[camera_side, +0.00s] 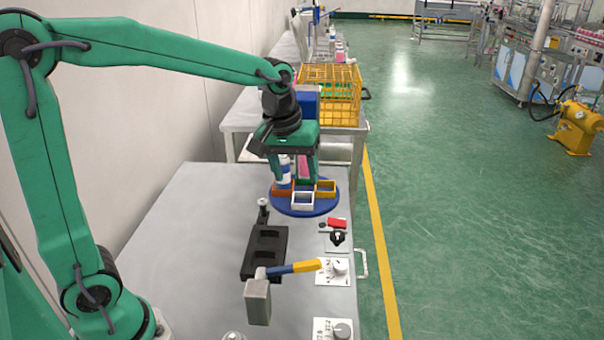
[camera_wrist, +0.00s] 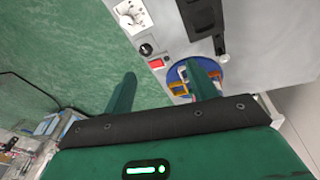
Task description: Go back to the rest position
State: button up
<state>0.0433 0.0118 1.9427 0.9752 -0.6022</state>
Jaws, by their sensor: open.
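My gripper (camera_side: 294,172) hangs over the far end of the grey bench, above a round blue turntable (camera_side: 306,212). In the wrist view my gripper (camera_wrist: 163,92) shows two green fingers spread apart with nothing between them. The turntable carries a white square holder (camera_side: 303,201), a yellow holder (camera_side: 326,188) and an orange holder (camera_side: 282,192). A white and blue can (camera_side: 284,174) stands in or by the orange holder, partly hidden by a finger. A pink item (camera_side: 303,167) shows between the fingers in the side view; whether it stands on the turntable I cannot tell.
A black fixture (camera_side: 265,252), a hammer-like tool with a grey head (camera_side: 257,300), a red switch (camera_side: 337,223) and white dial panels (camera_side: 333,271) sit on the bench (camera_side: 190,240). A yellow wire basket (camera_side: 331,92) stands behind. The bench's left part is clear.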

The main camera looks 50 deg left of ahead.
jog(key=s+a+m+t, duration=0.1)
jog(key=s+m, duration=0.2)
jog(key=s, duration=0.6)
jog(key=s+r+m+t, duration=0.1)
jog(key=s+m+t, duration=0.1)
jog(key=s, duration=0.6)
jog(key=shift+s+a+r+m, duration=0.3)
jog(key=shift+s+a+m, duration=0.05)
jog(key=shift+m, duration=0.35)
